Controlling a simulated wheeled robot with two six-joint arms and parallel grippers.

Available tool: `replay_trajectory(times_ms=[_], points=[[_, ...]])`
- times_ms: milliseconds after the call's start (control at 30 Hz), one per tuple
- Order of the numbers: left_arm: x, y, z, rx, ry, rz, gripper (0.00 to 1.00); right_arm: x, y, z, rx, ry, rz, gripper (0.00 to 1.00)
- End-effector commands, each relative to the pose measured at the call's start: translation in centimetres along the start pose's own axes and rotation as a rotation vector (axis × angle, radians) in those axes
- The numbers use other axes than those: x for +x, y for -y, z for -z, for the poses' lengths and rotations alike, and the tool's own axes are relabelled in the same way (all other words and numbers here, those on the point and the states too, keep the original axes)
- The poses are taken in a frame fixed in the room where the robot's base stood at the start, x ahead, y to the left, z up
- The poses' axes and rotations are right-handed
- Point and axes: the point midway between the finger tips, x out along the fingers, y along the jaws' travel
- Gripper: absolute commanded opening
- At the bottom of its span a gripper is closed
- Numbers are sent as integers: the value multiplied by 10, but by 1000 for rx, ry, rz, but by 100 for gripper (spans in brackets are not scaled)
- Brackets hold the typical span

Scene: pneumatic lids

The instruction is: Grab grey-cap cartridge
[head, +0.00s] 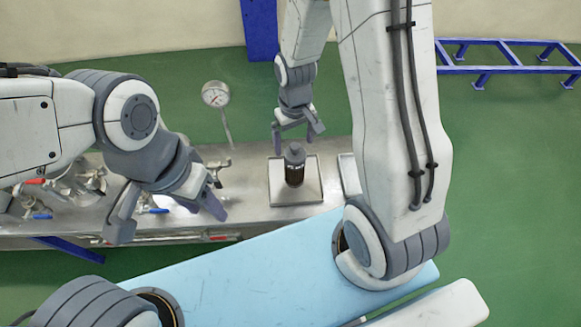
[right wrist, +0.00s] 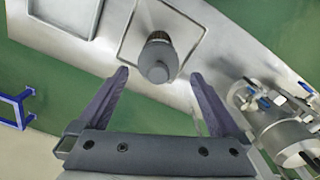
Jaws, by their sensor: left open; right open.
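The grey-cap cartridge (head: 294,166) is dark with a grey cap and pale lettering. It stands upright on a square metal tray (head: 283,203) on the steel bench. My right gripper (head: 292,146) is open just behind the cartridge in the head view. In the right wrist view the cartridge (right wrist: 158,60) lies ahead of the right gripper (right wrist: 161,78), centred between the lines of its open fingers, with nothing gripped. My left gripper (head: 172,225) is open and empty over the left part of the bench, away from the cartridge.
A pressure gauge (head: 215,94) stands at the bench's back edge. Valves with red and blue handles (head: 40,213) crowd the bench's left side. A second tray (head: 348,174) lies right of the cartridge, partly hidden by my right arm. A blue frame (head: 510,57) stands on the floor behind.

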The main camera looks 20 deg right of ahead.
Motion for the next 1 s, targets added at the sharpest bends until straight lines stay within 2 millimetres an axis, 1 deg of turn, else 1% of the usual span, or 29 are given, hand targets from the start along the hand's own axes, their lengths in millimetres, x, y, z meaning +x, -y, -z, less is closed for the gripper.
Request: replay_trajectory(times_ms=[33,167,400,467,567,767,867,900,967,1000], points=[[2,0,0,0,0,0,50,6,0,-1,0,2,0,100],[4,0,0,0,0,0,50,14,-1,-1,2,2,0,100],[12,1,-1,0,0,0,50,50,-4,-2,3,3,1,100],[13,1,-1,0,0,0,50,56,-4,-2,3,3,0,100],[13,1,-1,0,0,0,50,61,-4,-2,4,1,0,100],[13,1,-1,0,0,0,50,60,-4,-1,4,0,0,100],[13,1,-1,0,0,0,50,60,-4,-1,4,0,0,66],[13,1,-1,0,0,0,50,60,-4,-1,4,0,0,50],[13,1,-1,0,0,0,50,60,-4,-1,3,0,0,27],[13,1,-1,0,0,0,50,60,-4,-1,3,0,0,12]])
